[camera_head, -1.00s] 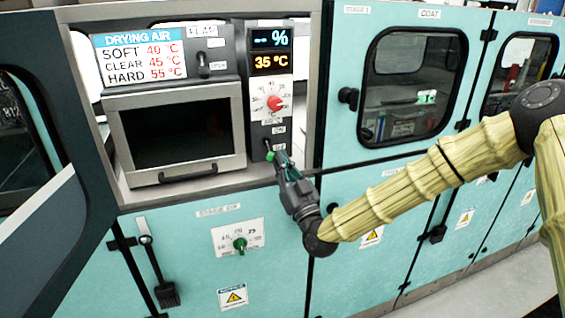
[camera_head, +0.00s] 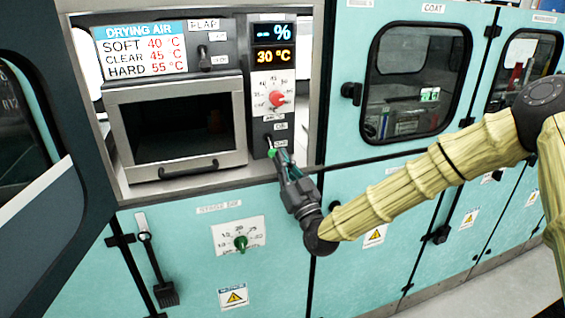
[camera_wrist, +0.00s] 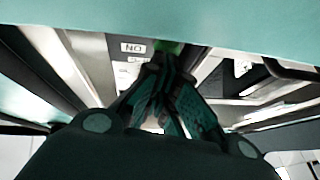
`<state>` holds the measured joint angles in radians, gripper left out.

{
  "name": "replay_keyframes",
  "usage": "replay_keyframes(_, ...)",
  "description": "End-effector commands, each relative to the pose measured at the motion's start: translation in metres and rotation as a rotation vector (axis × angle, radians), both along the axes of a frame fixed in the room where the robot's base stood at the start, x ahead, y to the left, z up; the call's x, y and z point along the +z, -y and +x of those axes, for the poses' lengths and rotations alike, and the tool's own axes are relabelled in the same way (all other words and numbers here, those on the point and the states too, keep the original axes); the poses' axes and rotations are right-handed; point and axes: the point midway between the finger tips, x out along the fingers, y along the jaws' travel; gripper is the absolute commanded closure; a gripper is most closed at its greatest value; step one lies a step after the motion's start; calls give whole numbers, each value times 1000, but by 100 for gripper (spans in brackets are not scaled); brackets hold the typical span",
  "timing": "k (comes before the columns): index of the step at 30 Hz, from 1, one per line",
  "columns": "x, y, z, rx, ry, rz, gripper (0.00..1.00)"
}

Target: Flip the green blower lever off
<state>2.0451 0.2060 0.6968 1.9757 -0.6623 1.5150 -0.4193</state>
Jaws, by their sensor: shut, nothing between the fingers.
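The green-tipped blower lever (camera_head: 271,153) is on the narrow dark control panel, below the red knob. Its green end points down and toward me. My gripper (camera_head: 281,160) is shut and empty, with its fingertips right at the lever's green end. In the wrist view, my gripper (camera_wrist: 165,62) has its fingertips together, and a bit of the green lever (camera_wrist: 168,46) shows just beyond them. I cannot tell whether they touch. Small labels sit beside the lever, and the fingers hide part of it.
Above the lever are a red knob (camera_head: 277,99) and a display (camera_head: 272,57) reading 30 °C. A dark-windowed oven door (camera_head: 177,175) is close on the left. A green knob (camera_head: 240,243) is on the lower panel. Teal doors stand at the right.

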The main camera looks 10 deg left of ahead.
Motion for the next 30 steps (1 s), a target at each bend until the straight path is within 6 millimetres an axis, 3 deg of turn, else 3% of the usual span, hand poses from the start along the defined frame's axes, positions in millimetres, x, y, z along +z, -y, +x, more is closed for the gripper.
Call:
replay_keyframes(8,5,13,-23,18,-2,-1,100)
replay_keyframes(18,-34,53,-62,9,-4,-1,100)
replay_keyframes(30,-58,69,-84,12,-20,-11,100)
